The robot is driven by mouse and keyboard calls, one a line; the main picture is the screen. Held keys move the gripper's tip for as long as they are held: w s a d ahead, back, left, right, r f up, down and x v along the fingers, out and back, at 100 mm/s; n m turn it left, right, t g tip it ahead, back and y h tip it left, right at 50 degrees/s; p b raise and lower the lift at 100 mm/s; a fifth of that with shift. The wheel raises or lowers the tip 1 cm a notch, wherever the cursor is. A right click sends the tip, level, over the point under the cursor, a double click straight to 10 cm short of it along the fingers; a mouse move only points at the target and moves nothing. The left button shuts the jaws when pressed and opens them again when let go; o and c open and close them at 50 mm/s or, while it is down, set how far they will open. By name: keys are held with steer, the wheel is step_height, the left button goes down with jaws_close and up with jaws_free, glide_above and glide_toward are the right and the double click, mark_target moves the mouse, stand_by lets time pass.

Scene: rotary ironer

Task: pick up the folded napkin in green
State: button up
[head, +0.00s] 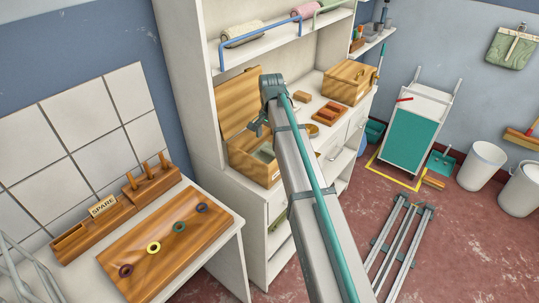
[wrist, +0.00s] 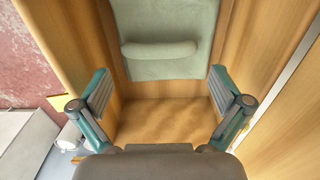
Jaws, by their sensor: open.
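The pale green folded napkin (wrist: 165,25) lies in an open wooden box, at the top middle of the wrist view. A rounded fold (wrist: 158,51) runs across its surface, and its far end is cut off by the picture edge. The wooden box (head: 248,166) stands on the white cabinet in the head view, with only a little green showing inside. My gripper (wrist: 160,92) is open and empty over the box, fingers spread wide. The napkin lies ahead of the fingertips, and bare wooden floor shows between them. In the head view my gripper (head: 258,127) is partly hidden by my arm.
The box's raised lid (head: 238,103) stands behind it. The box walls flank my fingers closely. A closed wooden box (head: 349,80) and small wooden blocks (head: 329,113) sit to the right. Rails (head: 251,37) with rolled cloths run along the shelf above.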

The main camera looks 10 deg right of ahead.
mark_target(271, 152)
steer(key=shift+d+f+p, duration=0.1)
steer(key=shift+f+p, duration=0.9)
steer(key=shift+f, duration=1.6)
steer(key=c, duration=0.7)
step_height(271, 152, up, 10)
steer(key=b, duration=0.3)
steer(key=s+r+n, duration=0.1)
steer(key=s+n, duration=0.2)
steer(key=s, duration=0.1)
steer(key=s+r+n, duration=0.1)
steer(key=s+n, duration=0.2)
steer(key=s, duration=0.1)
steer(key=s+r+n, duration=0.2)
steer(key=s+n, duration=0.2)
steer(key=shift+s, duration=0.3)
